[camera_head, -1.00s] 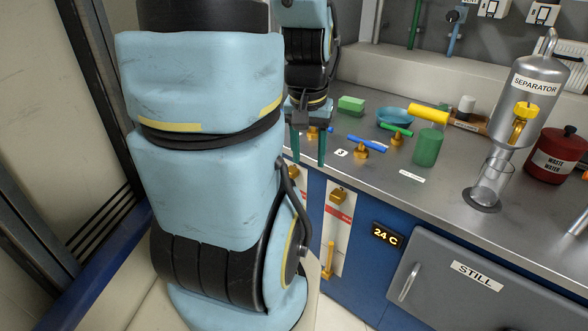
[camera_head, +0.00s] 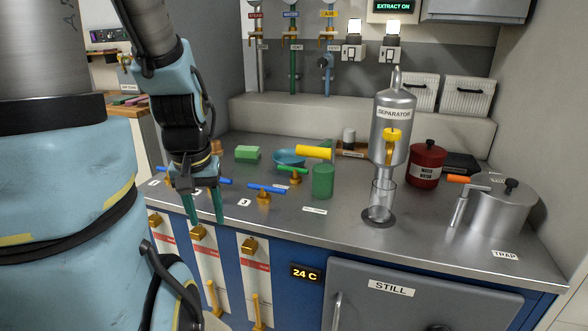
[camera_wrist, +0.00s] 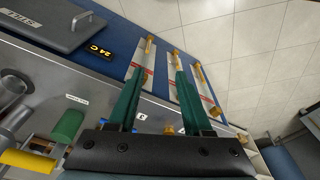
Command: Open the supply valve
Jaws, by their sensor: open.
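No valve in view carries a readable "supply" label. On the counter, a blue-handled brass valve (camera_head: 266,189) stands right of my gripper, its handle lying roughly crosswise. Another blue handle (camera_head: 222,180) is partly hidden behind my gripper. A green-handled valve (camera_head: 293,170) stands behind them. The separator (camera_head: 393,128) has a yellow tap (camera_head: 392,137). My gripper (camera_head: 205,217) points down, open and empty, at the counter's front edge. In the wrist view its fingers (camera_wrist: 157,75) overlap the front panels, with nothing between them.
White panels with brass fittings (camera_head: 248,245) line the blue cabinet front below my gripper. A green jar (camera_head: 323,182), glass cylinder (camera_head: 380,202), red waste water can (camera_head: 426,165) and steel trap pot (camera_head: 500,209) stand on the counter.

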